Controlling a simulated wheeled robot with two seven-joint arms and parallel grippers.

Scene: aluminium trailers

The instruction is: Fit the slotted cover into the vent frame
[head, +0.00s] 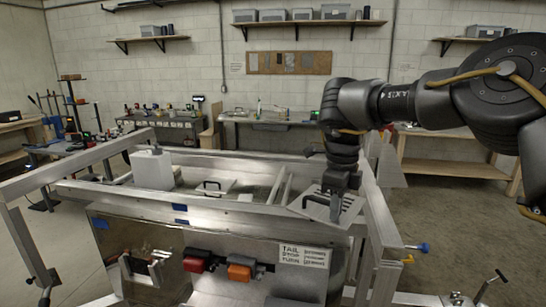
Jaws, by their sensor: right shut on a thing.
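A light grey plate, which looks like the slotted cover (313,206), is at the right end of the trailer's near rail. It is tilted, and its slots are hard to make out. My right gripper (336,207) points down and is shut on this plate, hiding part of it. I cannot clearly pick out the vent frame; it may be hidden behind the plate and gripper. I cannot tell whether the plate touches the rail below it. My left gripper is not in view.
The aluminium trailer (240,207) fills the middle. A whitish box (152,169) stands at its left, and a plate with a black handle (212,187) lies inside. Red and orange lamps (241,268) are on the front panel.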

